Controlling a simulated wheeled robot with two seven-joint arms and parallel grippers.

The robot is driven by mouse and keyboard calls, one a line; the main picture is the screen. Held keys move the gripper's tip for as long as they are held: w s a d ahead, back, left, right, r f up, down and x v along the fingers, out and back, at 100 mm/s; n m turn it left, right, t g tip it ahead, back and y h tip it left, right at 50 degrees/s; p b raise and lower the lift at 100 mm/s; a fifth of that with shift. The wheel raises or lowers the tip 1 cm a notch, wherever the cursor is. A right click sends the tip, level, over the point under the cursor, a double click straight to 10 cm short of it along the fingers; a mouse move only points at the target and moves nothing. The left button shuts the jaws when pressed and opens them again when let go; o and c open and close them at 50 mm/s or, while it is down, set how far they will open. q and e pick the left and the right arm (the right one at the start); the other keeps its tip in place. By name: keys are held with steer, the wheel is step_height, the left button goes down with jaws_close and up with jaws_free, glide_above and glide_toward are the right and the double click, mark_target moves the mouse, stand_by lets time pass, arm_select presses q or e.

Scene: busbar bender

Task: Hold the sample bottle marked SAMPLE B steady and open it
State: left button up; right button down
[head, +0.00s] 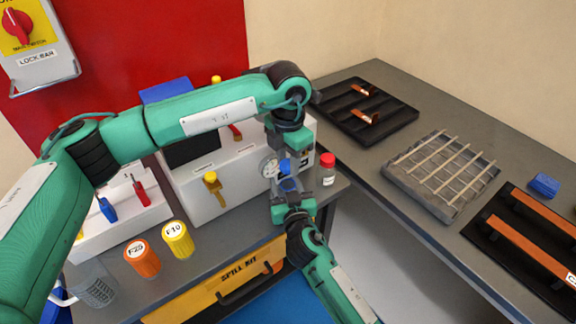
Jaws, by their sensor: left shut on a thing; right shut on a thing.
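A small bottle with blue parts (289,184) is held between my two grippers in front of the white machine. Its label is hidden, so I cannot read SAMPLE B on it. My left gripper (286,163) reaches down from above and is shut on the blue cap (285,166). My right gripper (291,190) comes up from the front and is shut on the bottle body below. I cannot tell whether the cap and the bottle are still joined. Another bottle with a red cap (328,168) stands to the right; its label is too small to read.
The white machine (235,170) with a gauge stands just behind. Orange (141,258) and yellow (177,239) jars stand at the front left.

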arm_select(q)
steer(key=shift+r, duration=0.65)
arm_select(e)
steer(key=c, duration=0.7)
jaws_free()
steer(key=shift+o, duration=0.2)
arm_select(q)
step_height(320, 180, down, 2)
steer(key=shift+b, duration=1)
arm_select(e)
steer(key=v, duration=1.2)
